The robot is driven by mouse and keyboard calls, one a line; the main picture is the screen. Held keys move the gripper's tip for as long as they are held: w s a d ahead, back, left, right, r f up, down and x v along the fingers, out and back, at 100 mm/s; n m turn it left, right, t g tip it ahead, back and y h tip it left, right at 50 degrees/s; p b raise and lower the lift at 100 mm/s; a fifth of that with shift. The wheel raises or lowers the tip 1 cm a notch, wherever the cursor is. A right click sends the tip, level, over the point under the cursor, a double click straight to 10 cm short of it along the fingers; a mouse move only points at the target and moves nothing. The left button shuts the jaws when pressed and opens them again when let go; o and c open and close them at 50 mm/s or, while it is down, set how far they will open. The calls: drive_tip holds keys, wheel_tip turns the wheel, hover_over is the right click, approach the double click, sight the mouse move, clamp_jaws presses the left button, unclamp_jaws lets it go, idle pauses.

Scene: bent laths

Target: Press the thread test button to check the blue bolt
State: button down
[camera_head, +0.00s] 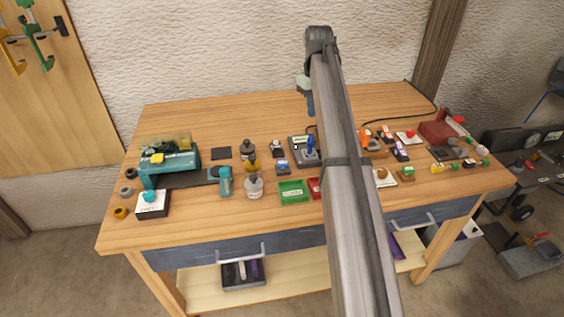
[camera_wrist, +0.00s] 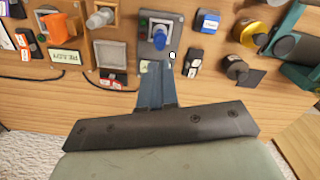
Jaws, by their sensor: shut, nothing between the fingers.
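The blue bolt (camera_wrist: 160,37) stands on the dark thread tester (camera_wrist: 147,45) in the wrist view. In the head view the bolt (camera_head: 311,145) is on the right part of the tester (camera_head: 303,157), just left of my arm. A green spot shows on the tester beside the bolt in the wrist view. A small white square with a dark centre (camera_wrist: 172,56) sits at the tester's edge near my fingertips; I cannot tell if it is the button. My gripper (camera_wrist: 156,64) is shut and empty. In the head view my gripper (camera_head: 311,113) hangs behind the tester, apart from it.
A teal machine (camera_head: 168,162) stands at the left, with dark and yellow bottles nearer the middle. A green tray (camera_head: 293,192) lies in front of the tester. An orange device (camera_wrist: 62,27) and a grey tester-like box (camera_wrist: 112,55) stand beside it. The bench's back strip is mostly clear.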

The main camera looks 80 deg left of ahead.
drive_tip(key=shift+s, duration=0.1)
drive_tip(key=s+f, duration=0.2)
drive_tip(key=s, duration=0.4)
drive_tip(key=s+d+f+n+t, duration=0.1)
drive_tip(key=s+f, duration=0.1)
drive_tip(key=s, duration=0.4)
drive_tip(key=s+d+f+n+t, duration=0.1)
drive_tip(key=s+f, duration=0.1)
drive_tip(key=s, duration=0.4)
drive_tip(key=shift+s+d+f, duration=0.15)
drive_tip(key=shift+s+f, duration=0.2)
drive_tip(key=shift+s, duration=0.05)
drive_tip(key=w+d+f+m+t, duration=0.1)
drive_tip(key=w+d+m+t, duration=0.1)
drive_tip(key=w+m+t, duration=0.1)
wheel_tip(320, 180, up, 4)
drive_tip(key=m+t+y, duration=0.2)
drive_tip(key=m+t, duration=0.2)
drive_tip(key=m, duration=0.4)
hover_over(280, 163)
drive_tip(key=shift+a+f+m, duration=0.1)
drive_tip(key=shift+f+m, duration=0.05)
drive_tip(key=shift+m, duration=0.55)
drive_tip(key=shift+f, duration=0.15)
drive_tip(key=shift+f, duration=4.25)
